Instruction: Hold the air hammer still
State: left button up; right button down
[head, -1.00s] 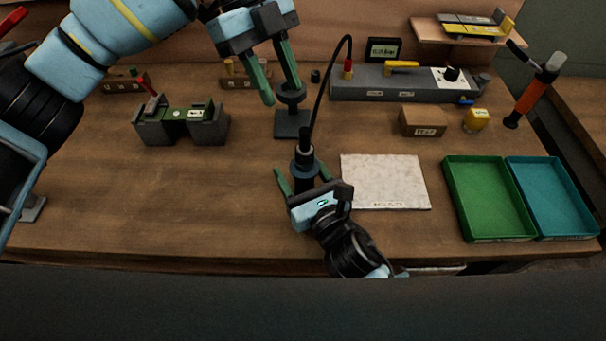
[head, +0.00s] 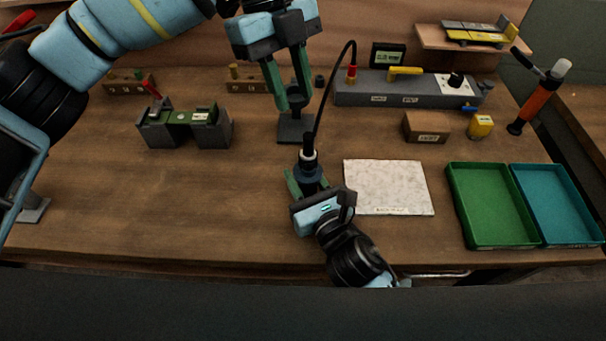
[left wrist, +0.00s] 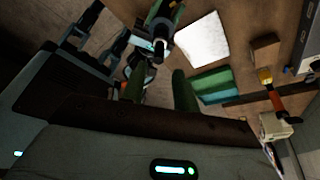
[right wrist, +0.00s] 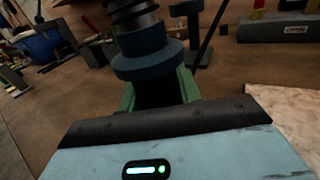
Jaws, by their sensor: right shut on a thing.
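The air hammer (head: 309,172) is a dark upright cylinder with a blue-grey collar, and a black hose rises from its top. My right gripper (head: 308,184) is shut on its body just above the bench, left of the pale sheet. In the right wrist view the hammer's collar (right wrist: 147,62) sits above the green fingers (right wrist: 158,90), and its lower end is hidden. My left gripper (head: 292,101) is open and empty, pointing down behind and above the hammer, in front of a black stand (head: 294,130). The left wrist view shows its two fingers (left wrist: 158,88) apart.
A pale sheet (head: 388,187) lies right of the hammer, with a green tray (head: 490,205) and teal tray (head: 555,205) beyond. A grey hose unit (head: 405,92) stands at the back. A green-and-grey fixture (head: 185,126) stands at left. The bench's front left is clear.

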aim_at(309, 136)
pick_arm(q)
jog(key=shift+s+d+r+m+t+y, duration=0.25)
jog(key=shift+s+d+m+t+y, duration=0.3)
jog(key=shift+s+d+t+y, duration=0.15)
jog(key=shift+s+d+r+m+t+y, duration=0.25)
jog(key=shift+s+d+m+t+y, duration=0.35)
jog(key=shift+s+t+y, duration=0.15)
jog(key=shift+f, duration=4.5)
grip_shut()
